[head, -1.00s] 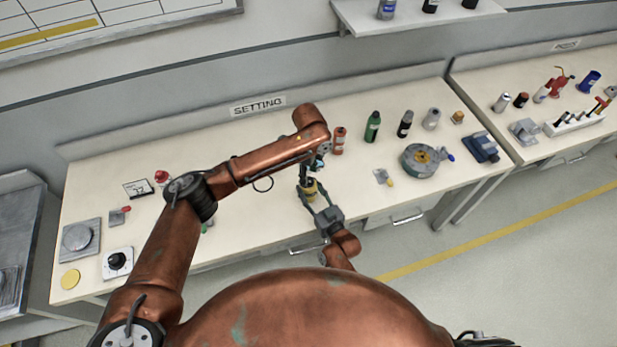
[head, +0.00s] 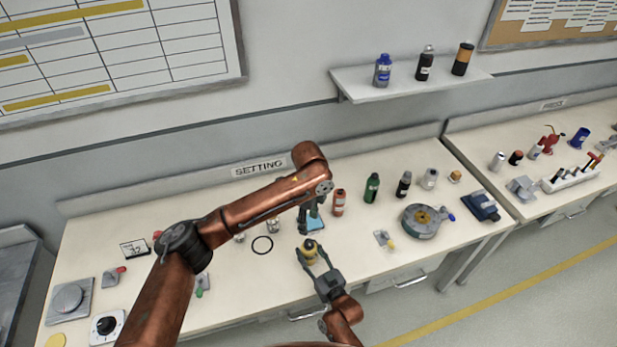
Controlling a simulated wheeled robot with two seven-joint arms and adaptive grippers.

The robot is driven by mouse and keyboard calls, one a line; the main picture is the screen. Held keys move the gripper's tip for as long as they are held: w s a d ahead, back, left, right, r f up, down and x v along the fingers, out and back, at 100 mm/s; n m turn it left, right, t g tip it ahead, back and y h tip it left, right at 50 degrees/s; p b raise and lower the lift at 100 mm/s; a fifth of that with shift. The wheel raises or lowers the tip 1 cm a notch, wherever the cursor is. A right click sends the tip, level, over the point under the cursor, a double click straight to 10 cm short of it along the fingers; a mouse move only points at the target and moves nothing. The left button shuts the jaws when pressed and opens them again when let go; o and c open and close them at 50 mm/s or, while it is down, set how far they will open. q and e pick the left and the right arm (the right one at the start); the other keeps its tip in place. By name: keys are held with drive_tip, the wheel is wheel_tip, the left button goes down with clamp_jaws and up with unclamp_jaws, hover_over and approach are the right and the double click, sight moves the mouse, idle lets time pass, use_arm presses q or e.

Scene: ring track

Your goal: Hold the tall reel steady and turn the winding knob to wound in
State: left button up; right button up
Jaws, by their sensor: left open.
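The tall reel (head: 309,248) looks like a small upright piece with a dark top and yellow body, near the bench's front edge. My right gripper (head: 311,253) comes from the front with a finger on each side of it, seemingly closed on it. My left gripper (head: 312,222) points down just behind the reel, open and apart from it, partly hidden by its own wrist. I cannot make out the winding knob or its setting at this size.
The bench (head: 230,290) bears a black ring (head: 262,245), an orange bottle (head: 338,203), a green bottle (head: 372,187) and a round grey device (head: 421,222) to the right. A dial box (head: 107,327) sits at left.

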drive_tip(key=o, duration=0.5)
